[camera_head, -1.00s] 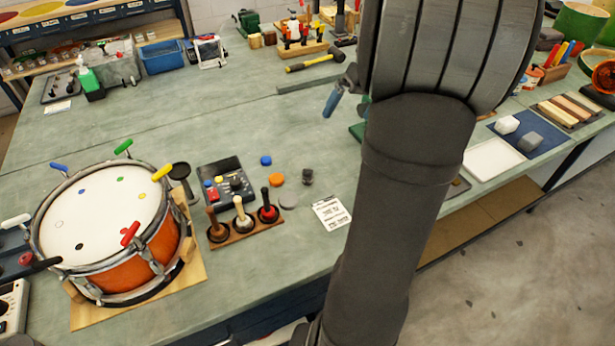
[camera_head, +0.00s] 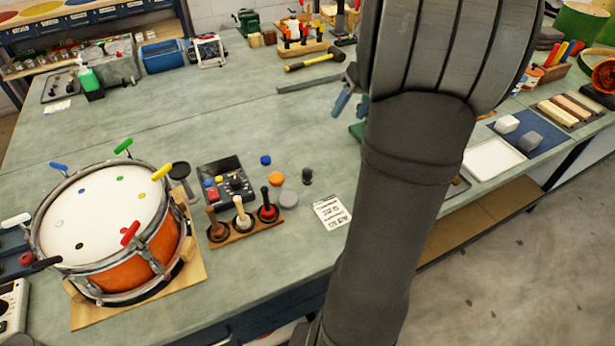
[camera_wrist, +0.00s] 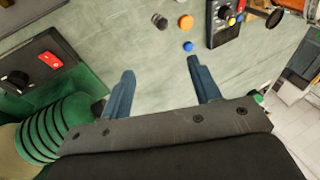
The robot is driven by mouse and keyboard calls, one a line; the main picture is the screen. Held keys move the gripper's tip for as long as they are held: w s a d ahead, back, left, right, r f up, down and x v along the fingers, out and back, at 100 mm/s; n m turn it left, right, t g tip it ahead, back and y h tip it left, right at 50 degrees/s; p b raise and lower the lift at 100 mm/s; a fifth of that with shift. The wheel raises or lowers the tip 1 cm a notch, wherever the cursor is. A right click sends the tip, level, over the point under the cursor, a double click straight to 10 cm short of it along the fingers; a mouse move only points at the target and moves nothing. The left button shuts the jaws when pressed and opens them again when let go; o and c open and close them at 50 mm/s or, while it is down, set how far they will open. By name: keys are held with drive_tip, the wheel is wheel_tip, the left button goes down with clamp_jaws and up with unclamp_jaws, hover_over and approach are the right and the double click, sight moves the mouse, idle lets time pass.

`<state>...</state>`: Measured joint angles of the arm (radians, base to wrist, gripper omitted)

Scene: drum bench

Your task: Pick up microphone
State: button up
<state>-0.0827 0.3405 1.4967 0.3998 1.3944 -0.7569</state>
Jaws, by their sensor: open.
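I cannot pick out the microphone with certainty. A dark, round-headed object (camera_head: 180,171) stands beside the drum's right rim in the head view and may be it. My gripper (camera_wrist: 160,68) is open in the wrist view, its two blue fingers apart with only bare bench between the tips. In the head view my forearm and wrist hide most of the gripper (camera_head: 352,105); part of its blue fingers shows over the bench, well right of the drum.
An orange drum (camera_head: 130,258) stands at left on a wooden board. A button box (camera_head: 227,181), a wooden rack (camera_head: 245,231), an orange disc (camera_head: 277,179) and a small dark cylinder (camera_head: 307,176) lie mid-bench. A ribbed green object (camera_wrist: 50,135) is close to my gripper.

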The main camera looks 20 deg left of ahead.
drive_tip(key=n+t+h, duration=0.1)
drive_tip(key=n+h, duration=0.3)
drive_tip(key=n, duration=0.3)
approach(308, 170)
wheel_tip(308, 170, down, 11)
drive_tip(key=shift+s+a, duration=0.15)
drive_tip(key=c, duration=1)
drive_tip(key=shift+c, duration=0.2)
drive_tip(key=shift+r, duration=0.15)
